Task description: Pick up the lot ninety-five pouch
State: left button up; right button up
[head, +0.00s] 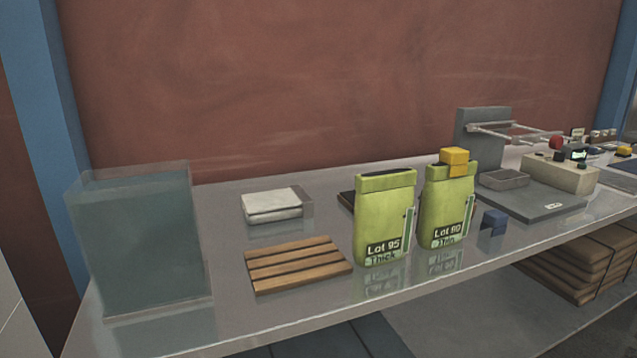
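The lot 95 pouch (384,215) stands upright near the front edge of the table in the head view. It is yellow-green with a folded top, a dark "Lot 95" label with "Thick" below it, and a pale strip down its right side. A similar lot 80 pouch (446,212), marked "Thin", stands close to its right with a yellow block (454,162) at its top. Neither of my grippers shows in the head view.
The grey table (225,325) also holds a slatted wooden board (298,265), a folded white cloth-like stack (271,205), a clear bin (140,245) at left and a small blue piece (494,222). A machine with a control box (558,176) stands at right. Bare table lies before the board.

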aim_at(384, 210)
jog(key=z, duration=2.55)
jog(key=i, duration=3.25)
jog(key=u, duration=4.85)
